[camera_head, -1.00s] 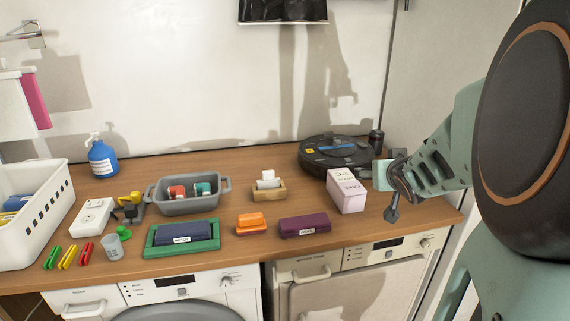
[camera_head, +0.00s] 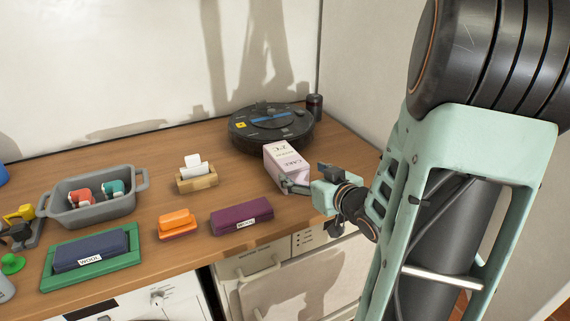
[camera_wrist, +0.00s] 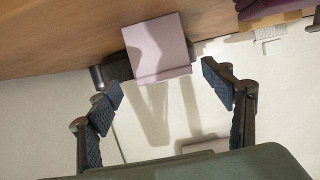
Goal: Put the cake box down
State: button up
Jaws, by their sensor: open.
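The pale pink cake box (camera_head: 285,168) stands on the wooden counter, near its right end. My gripper (camera_head: 302,181) is at the box's near right side, and a dark finger shows close to its lower front. In the wrist view the box (camera_wrist: 157,46) appears at the top, just beyond the spread fingertips of my gripper (camera_wrist: 161,80). Its face lies between the two fingers' lines, with a gap visible to either fingertip there. The jaws are open and hold nothing. Whether a finger touches the box in the head view I cannot tell.
A black robot vacuum (camera_head: 270,127) lies right behind the box, with a dark can (camera_head: 314,105) beside it. A purple case (camera_head: 241,215), an orange block (camera_head: 176,222) and a wooden holder (camera_head: 197,178) stand to the left. The wooden counter (camera_head: 335,150) is bare right of the vacuum.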

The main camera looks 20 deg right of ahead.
aim_at(285, 162)
jog(key=b+x, duration=0.1)
jog(key=x, duration=0.9)
jog(key=shift+w+a+f+b, duration=0.1)
jog(key=shift+w+a+b, duration=0.1)
jog(key=shift+w+b, duration=0.15)
jog(key=c, duration=1.8)
jog(key=shift+r, duration=0.2)
